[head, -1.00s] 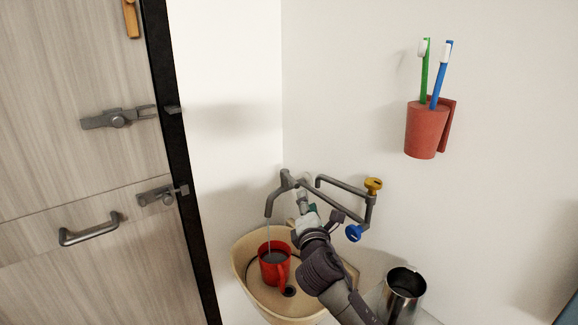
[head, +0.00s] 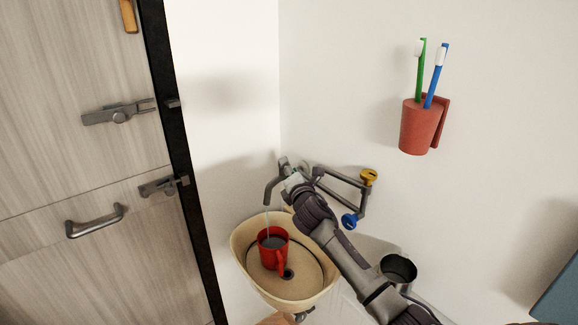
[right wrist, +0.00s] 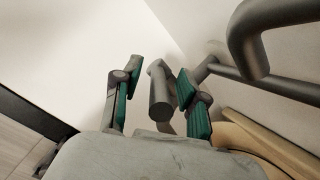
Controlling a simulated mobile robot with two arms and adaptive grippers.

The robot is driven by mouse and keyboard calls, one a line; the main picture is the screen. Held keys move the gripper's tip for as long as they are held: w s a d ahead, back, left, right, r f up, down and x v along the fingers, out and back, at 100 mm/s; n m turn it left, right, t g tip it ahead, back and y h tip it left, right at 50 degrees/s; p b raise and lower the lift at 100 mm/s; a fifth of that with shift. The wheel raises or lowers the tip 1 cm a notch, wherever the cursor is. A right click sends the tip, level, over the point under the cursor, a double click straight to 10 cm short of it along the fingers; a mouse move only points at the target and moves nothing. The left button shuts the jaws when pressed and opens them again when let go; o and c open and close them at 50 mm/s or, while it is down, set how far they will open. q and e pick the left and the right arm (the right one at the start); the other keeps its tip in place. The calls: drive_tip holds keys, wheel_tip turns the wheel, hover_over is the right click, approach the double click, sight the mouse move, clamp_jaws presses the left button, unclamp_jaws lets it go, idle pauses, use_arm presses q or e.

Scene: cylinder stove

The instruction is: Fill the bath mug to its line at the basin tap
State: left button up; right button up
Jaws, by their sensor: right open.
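The red bath mug (head: 279,259) stands upright in the cream basin (head: 240,252). A thin stream of water falls into it from the grey tap spout (head: 268,192). Dark water shows inside the mug; I cannot make out its line. My right gripper (head: 290,181) is at the tap's upper end by the wall, just above the spout, and partly hides it. In the right wrist view my right gripper (right wrist: 159,75) is open, its green-padded fingers on either side of a grey cylindrical tap part (right wrist: 161,100). Contact cannot be told. My left gripper is out of view.
Wall pipes with a yellow knob (head: 369,177) and a blue knob (head: 349,221) lie right of the tap. A metal cup (head: 398,269) stands beside my right forearm. A red toothbrush holder (head: 418,128) hangs on the wall. A door (head: 75,180) is at left.

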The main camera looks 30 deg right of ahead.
drive_tip(key=shift+w+d, duration=0.15)
drive_tip(key=shift+w, duration=0.3)
clamp_jaws()
